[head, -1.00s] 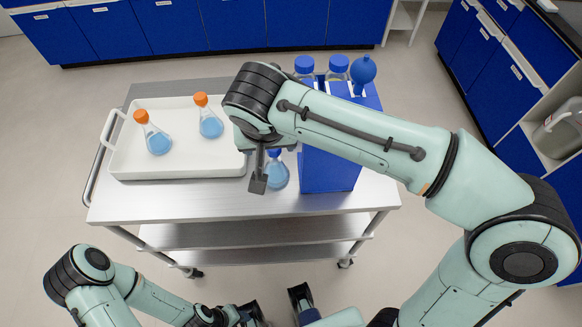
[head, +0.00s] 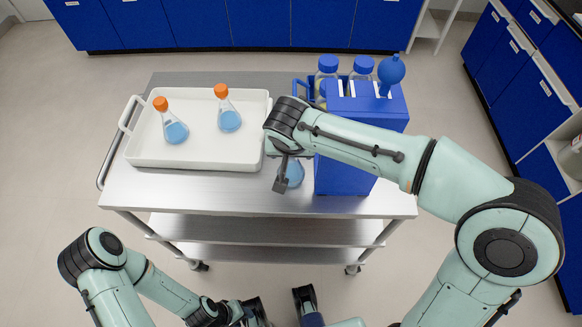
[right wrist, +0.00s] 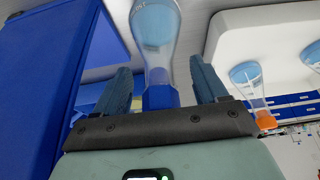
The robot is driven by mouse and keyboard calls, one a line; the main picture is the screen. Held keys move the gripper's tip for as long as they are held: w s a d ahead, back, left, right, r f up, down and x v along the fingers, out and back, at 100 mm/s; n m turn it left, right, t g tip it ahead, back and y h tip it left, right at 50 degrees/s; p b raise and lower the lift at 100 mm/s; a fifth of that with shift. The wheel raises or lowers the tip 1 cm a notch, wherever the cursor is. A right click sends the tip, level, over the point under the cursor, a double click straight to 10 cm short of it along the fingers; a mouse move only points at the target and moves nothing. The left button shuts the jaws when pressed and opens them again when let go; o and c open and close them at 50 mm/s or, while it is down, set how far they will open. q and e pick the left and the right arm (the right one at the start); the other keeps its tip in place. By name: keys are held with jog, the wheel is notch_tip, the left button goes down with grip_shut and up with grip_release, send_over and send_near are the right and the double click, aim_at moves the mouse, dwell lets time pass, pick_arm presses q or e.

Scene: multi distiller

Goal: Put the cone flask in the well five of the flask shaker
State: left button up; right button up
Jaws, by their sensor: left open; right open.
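A blue-capped cone flask with blue liquid stands on the metal cart beside the blue box, partly hidden in the head view (head: 294,174). In the right wrist view the flask (right wrist: 155,45) has its blue cap between my right gripper's fingers. My right gripper (right wrist: 162,88) is open around the cap, with gaps visible on both sides; its dark finger shows in the head view (head: 282,180). Two orange-capped cone flasks, left (head: 174,128) and right (head: 229,118), stand in the white tray. My left gripper (head: 252,308) is low at the bottom edge, away from the cart. I recognise no flask shaker.
The white tray (head: 190,161) takes up the cart's left part. The tall blue box (head: 343,178) stands close to the flask's right. Blue-capped bottles (head: 362,68) stand behind it. The metal cart top (head: 200,187) is clear in front of the tray.

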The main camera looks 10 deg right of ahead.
jog(key=shift+w+f, duration=0.25)
jog(key=shift+f, duration=0.35)
grip_shut()
jog(key=shift+r, duration=0.2)
